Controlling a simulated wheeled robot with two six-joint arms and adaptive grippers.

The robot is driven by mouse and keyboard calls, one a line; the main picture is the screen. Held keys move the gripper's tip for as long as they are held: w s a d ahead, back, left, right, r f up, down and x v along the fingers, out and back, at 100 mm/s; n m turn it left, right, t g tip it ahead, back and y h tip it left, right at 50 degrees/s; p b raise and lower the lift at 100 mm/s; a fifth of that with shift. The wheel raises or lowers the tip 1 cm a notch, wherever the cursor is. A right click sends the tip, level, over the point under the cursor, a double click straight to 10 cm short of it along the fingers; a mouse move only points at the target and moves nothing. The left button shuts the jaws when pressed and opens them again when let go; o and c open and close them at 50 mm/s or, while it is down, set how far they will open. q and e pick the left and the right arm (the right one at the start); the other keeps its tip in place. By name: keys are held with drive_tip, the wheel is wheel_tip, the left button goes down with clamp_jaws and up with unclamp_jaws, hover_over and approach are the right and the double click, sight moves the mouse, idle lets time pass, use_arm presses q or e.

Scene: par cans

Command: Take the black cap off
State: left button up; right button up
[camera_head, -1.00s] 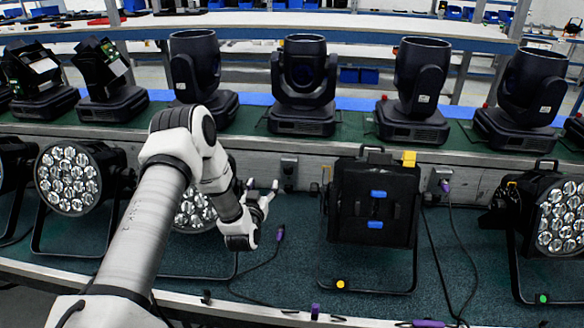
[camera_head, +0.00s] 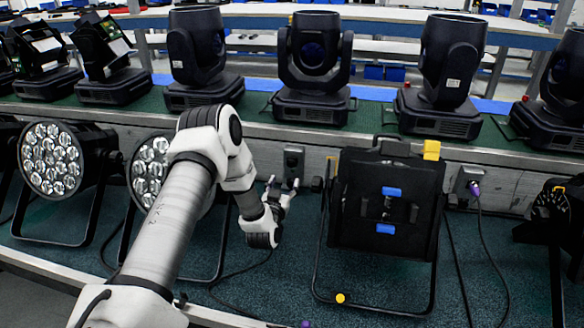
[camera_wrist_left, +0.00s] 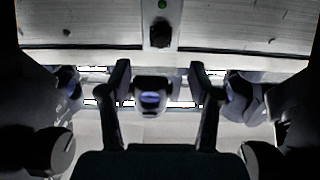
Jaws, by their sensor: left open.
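My left gripper (camera_head: 282,190) has its two fingertips apart and empty. In the head view it is just in front of a dark socket box (camera_head: 293,164) on the grey rail. No contact shows. A small dark square face is on that box; I cannot tell whether it is the black cap. In the wrist view a black fitting (camera_wrist_left: 160,33) sits on the rail, centred above my gripper's dark finger links. The black par can (camera_head: 388,200) with blue and yellow tabs stands to the right of the gripper. My right gripper is not in view.
Par cans with clear lenses (camera_head: 52,160) stand to the left. Moving-head lights (camera_head: 313,70) line the green shelf above. A socket with a purple plug (camera_head: 474,187) is to the right. Cables trail over the teal floor mat (camera_head: 270,285).

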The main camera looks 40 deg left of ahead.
sight(291, 165)
use_arm(q)
drive_tip(key=shift+s+r, duration=0.1)
drive_tip(key=b+x, duration=0.4)
drive_tip(key=x, duration=0.4)
drive_tip(key=shift+w+a, duration=0.25)
drive_tip(key=shift+w, duration=0.2)
idle(0.6)
clamp_jaws()
drive_tip(key=shift+s+d, duration=0.1)
drive_tip(key=shift+s, duration=0.05)
